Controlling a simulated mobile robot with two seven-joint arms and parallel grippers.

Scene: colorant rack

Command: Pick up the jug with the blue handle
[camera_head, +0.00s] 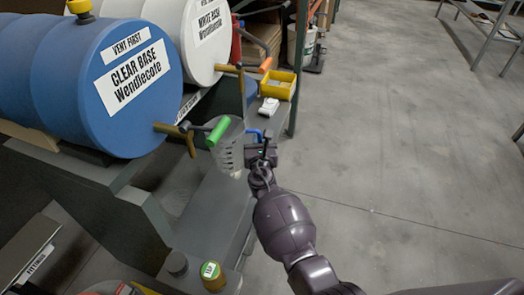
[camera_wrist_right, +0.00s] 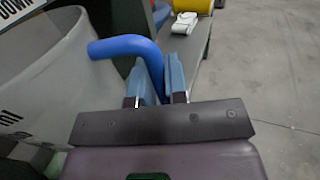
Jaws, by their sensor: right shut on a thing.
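The jug (camera_head: 228,158) is translucent grey with dark markings on its side. It is near the blue drum's tap, at the edge of the grey bench; I cannot tell whether its base touches the bench. Its blue handle (camera_head: 255,134) points right, towards my right gripper (camera_head: 262,149). In the right wrist view the jug (camera_wrist_right: 60,75) fills the left side. There the blue handle (camera_wrist_right: 125,46) runs in between the fingers of my right gripper (camera_wrist_right: 162,80), which is shut on it. My left gripper is not in view.
A tap lever with a green grip (camera_head: 217,132) overlaps the jug's top in the head view. The blue drum (camera_head: 90,85) and white drum (camera_head: 185,35) lie behind. A yellow bin (camera_head: 278,84) and a white object (camera_head: 268,107) are farther along. Open floor (camera_head: 400,150) lies right.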

